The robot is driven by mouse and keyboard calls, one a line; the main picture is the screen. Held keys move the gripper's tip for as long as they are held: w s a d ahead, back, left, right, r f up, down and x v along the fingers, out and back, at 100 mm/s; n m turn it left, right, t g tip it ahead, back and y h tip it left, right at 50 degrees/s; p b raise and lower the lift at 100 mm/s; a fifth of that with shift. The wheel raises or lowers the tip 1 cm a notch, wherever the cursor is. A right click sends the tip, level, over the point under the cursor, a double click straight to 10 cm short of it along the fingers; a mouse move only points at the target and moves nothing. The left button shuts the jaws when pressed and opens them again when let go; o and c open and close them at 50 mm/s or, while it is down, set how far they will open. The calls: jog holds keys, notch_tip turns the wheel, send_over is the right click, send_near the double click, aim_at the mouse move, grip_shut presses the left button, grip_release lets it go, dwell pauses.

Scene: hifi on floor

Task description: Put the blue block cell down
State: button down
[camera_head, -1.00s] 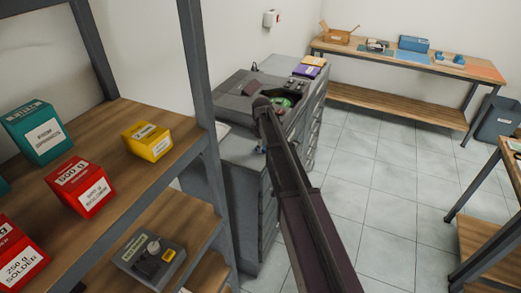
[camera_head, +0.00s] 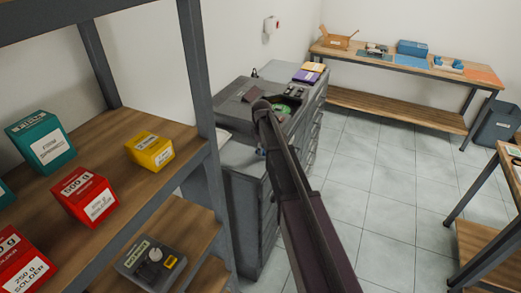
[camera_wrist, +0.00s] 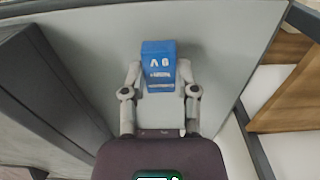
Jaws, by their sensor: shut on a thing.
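The blue block cell (camera_wrist: 160,58), with white markings on its face, is between the two fingers of my gripper (camera_wrist: 161,76) in the wrist view. The fingers press on its left and right sides, and the gripper is shut on it. A plain grey surface (camera_wrist: 100,45) lies behind the block; I cannot tell the gap between them. In the head view my dark arm crosses the middle, and the block and fingertips cannot be made out.
A shelf (camera_head: 105,215) at left holds red, teal and yellow boxes. A grey drawer cabinet (camera_head: 253,215) stands beside it, with a purple box (camera_head: 308,76) on top. A wooden bench (camera_head: 350,53) with several items is at the back. The floor (camera_head: 375,200) between is clear.

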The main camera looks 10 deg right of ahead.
jog(key=shift+s+r+p, duration=0.2)
jog(key=shift+r+p, duration=0.45)
jog(key=shift+r, duration=0.35)
jog(key=s, duration=1.5)
jog(key=shift+s+a+r+p, duration=0.3)
jog(key=shift+a+r+p, duration=0.05)
jog(key=shift+r+p, duration=0.1)
notch_tip(320, 180, down, 3)
jog(key=b, duration=0.2)
jog(key=shift+r+b, duration=0.15)
jog(key=shift+b, duration=0.2)
jog(key=shift+s, duration=0.15)
